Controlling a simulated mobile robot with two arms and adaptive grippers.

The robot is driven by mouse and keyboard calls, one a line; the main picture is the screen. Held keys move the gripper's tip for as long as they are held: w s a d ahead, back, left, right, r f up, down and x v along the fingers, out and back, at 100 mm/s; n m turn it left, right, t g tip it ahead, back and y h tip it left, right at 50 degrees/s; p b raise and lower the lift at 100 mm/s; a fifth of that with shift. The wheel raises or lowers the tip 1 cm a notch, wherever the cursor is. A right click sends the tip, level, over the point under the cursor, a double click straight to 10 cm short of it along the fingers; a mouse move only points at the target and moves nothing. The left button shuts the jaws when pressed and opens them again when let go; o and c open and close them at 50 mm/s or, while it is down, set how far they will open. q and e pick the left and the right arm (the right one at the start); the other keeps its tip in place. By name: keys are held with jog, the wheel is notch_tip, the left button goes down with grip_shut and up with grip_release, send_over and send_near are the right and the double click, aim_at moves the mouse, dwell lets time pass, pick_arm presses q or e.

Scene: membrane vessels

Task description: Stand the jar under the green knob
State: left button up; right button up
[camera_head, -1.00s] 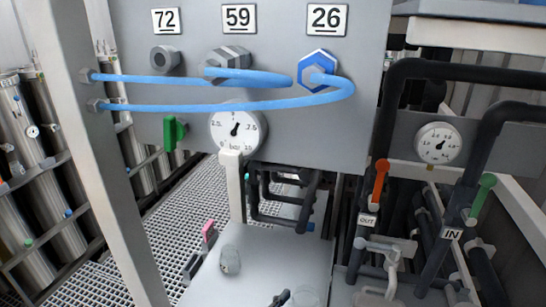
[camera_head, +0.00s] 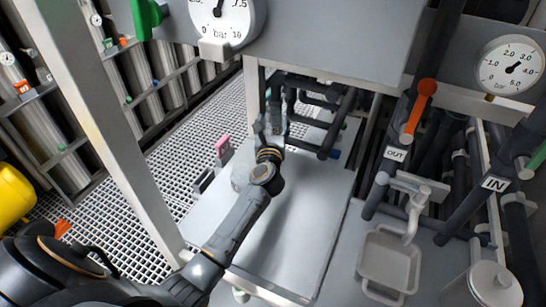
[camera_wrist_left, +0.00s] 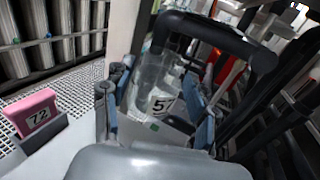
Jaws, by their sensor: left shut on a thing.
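My left gripper (camera_head: 268,130) reaches in over the grey worktop, close to the dark pipes under the panel. In the left wrist view its fingers (camera_wrist_left: 163,105) are shut on a clear jar (camera_wrist_left: 150,72). A white label reading about "57" (camera_wrist_left: 161,104) shows at the jar; I cannot tell whether it is on the jar or behind it. The held jar is mostly hidden in the head view. A green knob (camera_head: 147,18) is on the panel at upper left. My right gripper is out of view.
The worktop (camera_head: 300,225) is clear right of my arm. A pale basin (camera_head: 388,287), a lidded pot (camera_head: 492,286) and the OUT and IN pipes stand right.

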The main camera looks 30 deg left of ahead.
pick_arm(q)
jog(key=shift+w+a+f, duration=0.15)
jog(key=shift+w+f, duration=0.15)
jog(key=shift+w, duration=0.05)
notch_tip(320, 180, down, 5)
jog(key=shift+f+b, duration=0.15)
jog(key=shift+b, duration=1.05)
notch_tip(320, 180, down, 4)
jog(key=shift+r+b, duration=0.1)
jog(key=shift+b, duration=0.65)
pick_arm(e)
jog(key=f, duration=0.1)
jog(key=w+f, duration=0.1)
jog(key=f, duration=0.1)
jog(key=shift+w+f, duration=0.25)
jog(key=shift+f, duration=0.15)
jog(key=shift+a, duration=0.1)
pick_arm(q)
jog(key=shift+f, duration=0.25)
jog(key=o, duration=1)
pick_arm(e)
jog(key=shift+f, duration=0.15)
